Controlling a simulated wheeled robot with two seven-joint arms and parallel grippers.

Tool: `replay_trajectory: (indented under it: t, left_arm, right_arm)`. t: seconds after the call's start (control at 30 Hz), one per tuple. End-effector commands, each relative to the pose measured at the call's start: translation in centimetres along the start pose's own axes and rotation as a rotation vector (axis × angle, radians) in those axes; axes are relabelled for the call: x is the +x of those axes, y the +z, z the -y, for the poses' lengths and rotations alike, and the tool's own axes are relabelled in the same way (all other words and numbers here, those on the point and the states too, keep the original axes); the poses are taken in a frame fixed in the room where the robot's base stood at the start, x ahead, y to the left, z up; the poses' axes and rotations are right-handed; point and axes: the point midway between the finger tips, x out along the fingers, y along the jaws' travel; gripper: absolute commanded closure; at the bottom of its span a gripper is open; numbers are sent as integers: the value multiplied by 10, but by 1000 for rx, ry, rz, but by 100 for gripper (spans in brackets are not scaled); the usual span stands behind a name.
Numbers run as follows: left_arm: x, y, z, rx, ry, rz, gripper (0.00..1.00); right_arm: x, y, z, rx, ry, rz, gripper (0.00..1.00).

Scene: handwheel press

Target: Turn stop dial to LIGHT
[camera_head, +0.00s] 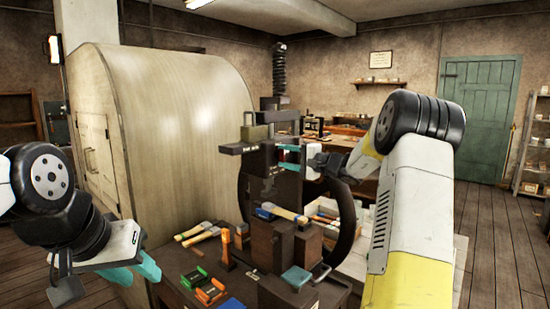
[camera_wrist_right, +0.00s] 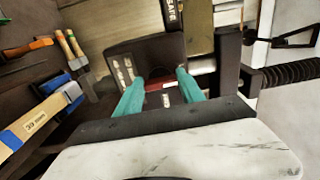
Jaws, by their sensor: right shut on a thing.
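The press (camera_head: 268,200) stands on the bench, with a dark head block and a large dark handwheel (camera_head: 349,215). My right gripper (camera_head: 290,157) is at the press head, its teal fingers on either side of a small dark part. In the right wrist view the right gripper (camera_wrist_right: 160,92) is shut on this part, which I take to be the stop dial (camera_wrist_right: 160,86). A red band shows on it. Small white labels are on the dark plate (camera_wrist_right: 118,55) around it, too small to read surely. My left gripper (camera_head: 138,270) is at the lower left, away from the press; its finger gap is unclear.
Hammers (camera_head: 200,232), an orange-handled tool (camera_head: 225,248) and green and orange pieces (camera_head: 203,286) lie on the bench left of the press. A large pale rounded cabinet (camera_head: 175,130) stands behind them. A blue-topped block (camera_head: 296,276) is at the front.

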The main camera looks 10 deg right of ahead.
Motion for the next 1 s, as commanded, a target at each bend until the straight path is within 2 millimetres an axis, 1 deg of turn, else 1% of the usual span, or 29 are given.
replay_trajectory:
  t: [0.07,0.1,0.17,0.2,0.47,0.57,0.67,0.9,1.0]
  left_arm:
    - [0,0,0,0,0,0,64]
    - [0,0,0,0,0,0,64]
    - [0,0,0,0,0,0,64]
    - [0,0,0,0,0,0,64]
    - [0,0,0,0,0,0,64]
    - [0,0,0,0,0,0,64]
    - [0,0,0,0,0,0,64]
    - [0,0,0,0,0,0,64]
    - [0,0,0,0,0,0,64]
  right_arm:
    - [0,0,-2,-1,3,0,95]
    - [0,0,-2,-1,3,0,53]
    - [0,0,-2,-1,3,0,41]
    - [0,0,-1,-1,3,0,33]
    - [0,0,-1,0,2,0,33]
    - [-3,0,0,0,1,-1,33]
    - [-14,-1,0,-1,3,-2,33]
    - [-55,-1,-1,0,3,-3,33]
    - [-69,-1,-1,-1,3,-3,33]
